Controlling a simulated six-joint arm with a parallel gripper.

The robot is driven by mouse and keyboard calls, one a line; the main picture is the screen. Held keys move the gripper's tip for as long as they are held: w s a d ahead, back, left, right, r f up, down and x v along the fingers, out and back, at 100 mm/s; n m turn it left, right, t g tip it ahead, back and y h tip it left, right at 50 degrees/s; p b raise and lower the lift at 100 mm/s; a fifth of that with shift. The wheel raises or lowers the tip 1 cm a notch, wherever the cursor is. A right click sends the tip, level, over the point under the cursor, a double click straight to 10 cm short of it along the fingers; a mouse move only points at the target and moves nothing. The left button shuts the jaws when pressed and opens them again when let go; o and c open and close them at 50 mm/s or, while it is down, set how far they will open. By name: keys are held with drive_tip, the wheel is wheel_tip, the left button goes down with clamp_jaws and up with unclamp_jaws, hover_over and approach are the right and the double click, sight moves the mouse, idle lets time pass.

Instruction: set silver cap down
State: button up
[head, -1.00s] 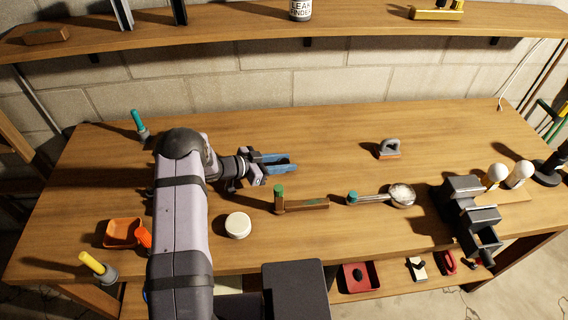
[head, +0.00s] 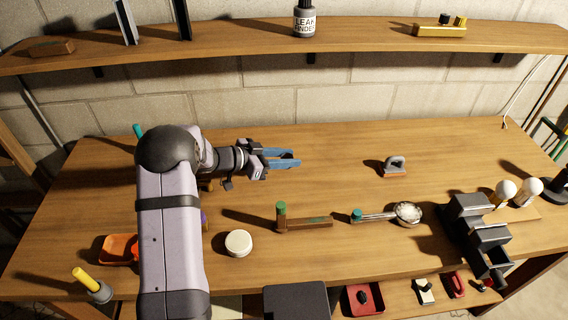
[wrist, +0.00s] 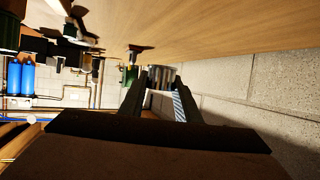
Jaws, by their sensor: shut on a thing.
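My gripper (head: 290,160) has blue fingers pointing right, above the back left of the workbench (head: 340,160). In the wrist view, the dark fingers (wrist: 160,82) hold a short, ribbed silver cylinder at their tips, which I take to be the silver cap (wrist: 164,74). The gripper is shut on it. In the head view I cannot make out the cap at the fingers. Bench wood fills the top of the wrist view, so that view is rolled.
A dark vise (head: 475,220) stands right. Bench between gripper and block is clear.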

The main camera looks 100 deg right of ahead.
drive_tip(key=w+d+f+n+h+b, duration=0.1)
drive_tip(key=w+b, duration=0.1)
drive_tip(key=w, duration=0.3)
drive_tip(key=w+d+f+n+t+h+b, duration=0.1)
drive_tip(key=w+b, duration=0.1)
drive_tip(key=w, duration=0.4)
drive_tip(key=w+d+f+n+h+b, duration=0.1)
drive_tip(key=w+d+b, duration=0.1)
drive_tip(key=w, duration=0.4)
drive_tip(key=shift+w+d+t+h, duration=0.1)
drive_tip(key=shift+w+t+h, duration=0.1)
drive_tip(key=shift+t+h, duration=0.15)
drive_tip(key=w+d+r+n+t+h+b, duration=0.2)
drive_tip(key=w+n+t, duration=0.2)
drive_tip(key=w, duration=0.9)
drive_tip(key=w+d+r+n+t+h+b, duration=0.2)
drive_tip(key=w+n+t+h, duration=0.15)
drive_tip(key=w, duration=0.85)
drive_tip(key=shift+w+d+f+n+t+y+b, duration=0.2)
drive_tip(key=shift+w+f+n+t, duration=0.5)
drive_tip(key=shift+f, duration=1.1)
drive_tip(key=shift+w+a+f+n+t+b, duration=0.1)
drive_tip(key=shift+w+f+n+t+b, duration=0.25)
drive_tip(key=shift+w+f, duration=0.95)
drive_tip(key=shift+w+d+f+n+t+y+b, duration=0.15)
drive_tip(key=shift+w+f+n+t, duration=0.3)
drive_tip(key=shift+f, duration=1.8)
drive_tip(key=shift+s+a+f, duration=0.1)
drive_tip(key=shift+f, duration=0.05)
